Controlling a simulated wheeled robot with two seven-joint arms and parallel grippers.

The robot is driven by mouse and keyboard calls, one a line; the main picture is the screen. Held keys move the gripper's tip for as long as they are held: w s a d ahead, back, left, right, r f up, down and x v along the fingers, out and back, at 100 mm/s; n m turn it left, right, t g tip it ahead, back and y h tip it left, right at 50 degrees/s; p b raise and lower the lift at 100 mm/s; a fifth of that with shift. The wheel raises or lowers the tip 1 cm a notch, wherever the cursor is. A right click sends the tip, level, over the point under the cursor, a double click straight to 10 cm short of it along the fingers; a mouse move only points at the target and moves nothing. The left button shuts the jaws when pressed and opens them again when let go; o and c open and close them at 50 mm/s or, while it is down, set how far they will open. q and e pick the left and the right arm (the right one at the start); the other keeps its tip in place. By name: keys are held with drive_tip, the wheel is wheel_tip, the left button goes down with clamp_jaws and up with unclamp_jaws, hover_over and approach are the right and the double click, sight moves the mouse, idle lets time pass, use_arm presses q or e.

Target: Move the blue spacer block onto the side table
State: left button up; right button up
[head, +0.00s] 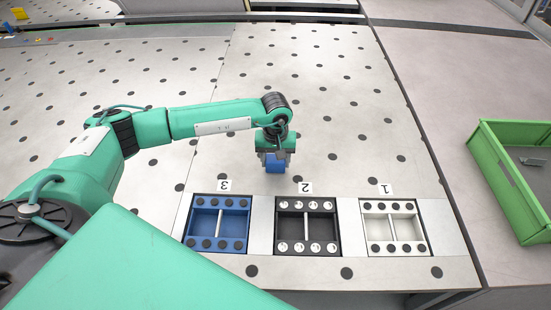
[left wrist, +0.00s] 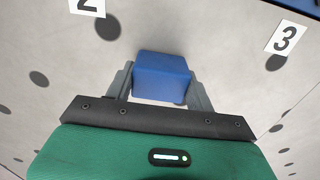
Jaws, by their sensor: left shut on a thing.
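The blue spacer block (head: 275,163) is a small blue block between the fingers of my left gripper (head: 274,160). In the head view it is over the light dotted table, behind the black tray and the label 2. The left wrist view also shows the blue block (left wrist: 162,77), with the left gripper's grey fingers (left wrist: 160,88) closed on its two sides. I cannot tell how far the block is above the table. My right gripper is in neither view. I cannot tell which surface is the side table.
A blue tray (head: 246,224) labelled 3, a black tray (head: 305,247) labelled 2 and a white tray (head: 394,250) labelled 1 sit along the table's front. A green bin (head: 498,190) stands at the right. The dotted table (head: 320,90) behind the arm is mostly clear.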

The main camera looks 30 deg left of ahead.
sight(275, 158)
use_arm(q)
drive_tip(key=o, duration=1)
drive_tip(key=shift+f, duration=0.1)
drive_tip(key=shift+r, duration=0.3)
drive_tip(key=shift+r+b, duration=2.45)
drive_tip(key=shift+r, duration=3.45)
